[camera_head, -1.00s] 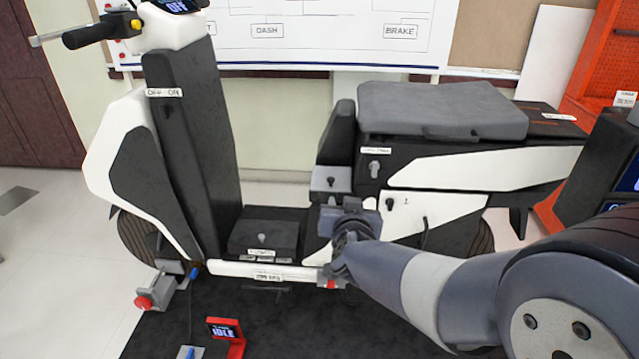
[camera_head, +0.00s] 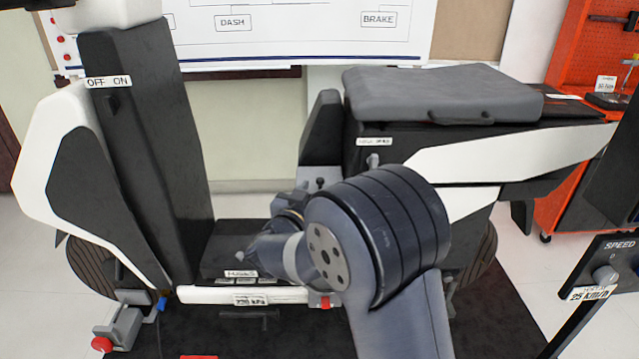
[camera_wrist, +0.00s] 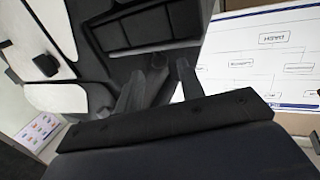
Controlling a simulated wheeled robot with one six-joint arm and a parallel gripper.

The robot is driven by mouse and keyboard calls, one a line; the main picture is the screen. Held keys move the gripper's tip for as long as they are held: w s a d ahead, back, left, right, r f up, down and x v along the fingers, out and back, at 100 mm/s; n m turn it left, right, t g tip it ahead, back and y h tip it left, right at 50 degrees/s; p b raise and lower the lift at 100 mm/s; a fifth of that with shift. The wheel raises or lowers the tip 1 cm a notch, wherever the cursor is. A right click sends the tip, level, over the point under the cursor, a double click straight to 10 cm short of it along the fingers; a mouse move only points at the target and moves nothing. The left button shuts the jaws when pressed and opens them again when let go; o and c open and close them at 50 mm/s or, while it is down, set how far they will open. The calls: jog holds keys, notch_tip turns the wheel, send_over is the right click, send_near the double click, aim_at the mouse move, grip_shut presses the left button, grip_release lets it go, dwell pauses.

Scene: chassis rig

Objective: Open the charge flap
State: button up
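The scooter (camera_head: 140,150) stands across the head view, with its grey seat (camera_head: 440,95) at the right. I cannot single out the charge flap. My arm covers much of the white and black side panels below the seat. In the wrist view, white panels (camera_wrist: 60,98) and dark bodywork (camera_wrist: 150,25) fill the left and top. My gripper (camera_wrist: 160,68) shows there with its two grey fingers spread apart. A small dark grey part appears between the fingertips. I cannot tell whether they touch it. In the head view the gripper is mostly hidden by my arm.
A white wiring board (camera_head: 300,25) hangs on the wall behind the scooter and shows at the right of the wrist view. A dark stand with a speed knob (camera_head: 604,275) is at the right. An orange pegboard cabinet (camera_head: 590,110) stands behind it. A dark mat (camera_head: 490,310) covers the floor.

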aim_at(319, 183)
jog(key=x, duration=0.5)
jog(key=shift+b, duration=0.3)
grip_shut()
